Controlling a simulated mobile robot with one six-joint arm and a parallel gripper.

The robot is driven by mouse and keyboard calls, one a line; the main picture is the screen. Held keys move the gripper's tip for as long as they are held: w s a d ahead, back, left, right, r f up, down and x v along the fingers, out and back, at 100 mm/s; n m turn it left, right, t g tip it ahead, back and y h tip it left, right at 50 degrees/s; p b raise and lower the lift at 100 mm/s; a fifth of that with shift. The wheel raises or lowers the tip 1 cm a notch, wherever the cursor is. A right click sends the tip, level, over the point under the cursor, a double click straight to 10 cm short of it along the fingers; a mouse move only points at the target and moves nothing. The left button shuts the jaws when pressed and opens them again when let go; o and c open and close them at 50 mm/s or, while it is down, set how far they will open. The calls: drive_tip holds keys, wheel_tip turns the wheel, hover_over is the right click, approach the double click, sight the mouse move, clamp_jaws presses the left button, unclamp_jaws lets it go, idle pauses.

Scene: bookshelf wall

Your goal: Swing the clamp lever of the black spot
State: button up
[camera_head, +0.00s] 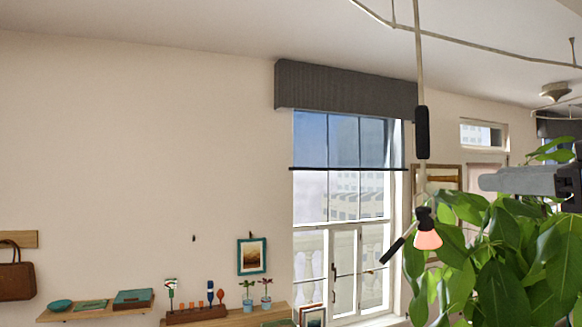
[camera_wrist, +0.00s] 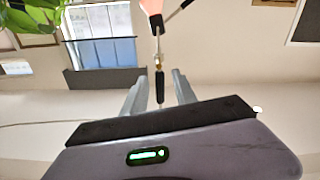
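The black spot (camera_head: 426,230) hangs at the lower end of a pale rod (camera_head: 420,60), its glowing pinkish mouth facing down. A thin black bar, seemingly the clamp lever (camera_head: 392,250), juts down and left from it. A black sleeve (camera_head: 422,132) sits on the rod above. In the wrist view, which looks inverted, the spot's pink mouth (camera_wrist: 151,6) and the bar (camera_wrist: 178,9) show at the top edge. My gripper (camera_wrist: 159,76) is open, the sleeve (camera_wrist: 160,88) lined up between its fingers; contact cannot be told. In the head view my gripper (camera_head: 484,182) is right of the rod.
A leafy plant (camera_head: 500,255) fills the lower right, below and around my gripper. A curved ceiling rail (camera_head: 470,55) runs overhead. A window (camera_head: 345,210) with a grey valance (camera_head: 340,88) stands behind. Shelves (camera_head: 95,312) line the lower left wall. Space left of the spot looks open.

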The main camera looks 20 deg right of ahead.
sight(460, 179)
drive_tip(key=w+p, duration=0.1)
drive_tip(key=w, duration=0.2)
drive_tip(key=w+p, duration=0.1)
drive_tip(key=w, duration=0.3)
drive_tip(key=w+p, duration=0.1)
drive_tip(key=w, duration=0.3)
drive_tip(key=shift+a, duration=0.3)
drive_tip(key=shift+s, duration=0.1)
drive_tip(key=shift+c, duration=0.3)
clamp_jaws()
